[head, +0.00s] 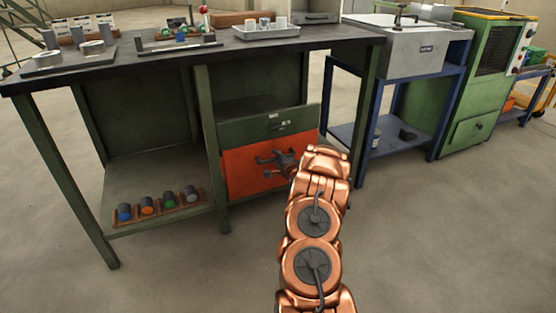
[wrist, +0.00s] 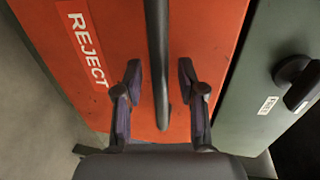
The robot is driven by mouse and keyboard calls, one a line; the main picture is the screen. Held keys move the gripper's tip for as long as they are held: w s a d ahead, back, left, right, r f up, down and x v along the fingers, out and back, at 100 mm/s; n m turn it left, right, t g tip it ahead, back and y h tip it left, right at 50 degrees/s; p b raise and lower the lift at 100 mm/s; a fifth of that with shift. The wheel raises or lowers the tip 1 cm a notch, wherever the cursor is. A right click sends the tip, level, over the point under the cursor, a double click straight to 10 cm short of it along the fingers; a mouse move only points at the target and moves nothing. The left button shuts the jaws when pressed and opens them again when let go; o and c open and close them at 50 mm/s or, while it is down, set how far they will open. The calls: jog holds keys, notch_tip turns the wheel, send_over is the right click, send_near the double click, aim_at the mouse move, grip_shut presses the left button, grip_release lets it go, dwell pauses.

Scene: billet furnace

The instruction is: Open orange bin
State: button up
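The orange bin (head: 240,180) is a drawer-like front under the left workbench, below a green drawer. It looks closed in the head view. In the wrist view its orange face (wrist: 215,40) fills the middle, with a "REJECT" label (wrist: 85,48) on the left. A dark bar handle (wrist: 158,50) runs down the middle of this face. My gripper (wrist: 160,80) is open, one finger on each side of the handle, with gaps visible on both sides. In the head view my gripper (head: 275,160) is in front of the bin, and my arm hides the bin's right part.
The green drawer (head: 245,131) above the bin shows a dark knob (wrist: 292,70) in the wrist view. Workbench legs (head: 207,135) stand beside the bin. A rack of several coloured cylinders (head: 158,206) lies on the lower shelf. The floor (head: 200,270) in front is clear.

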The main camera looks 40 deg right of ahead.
grip_shut()
dwell(0.5)
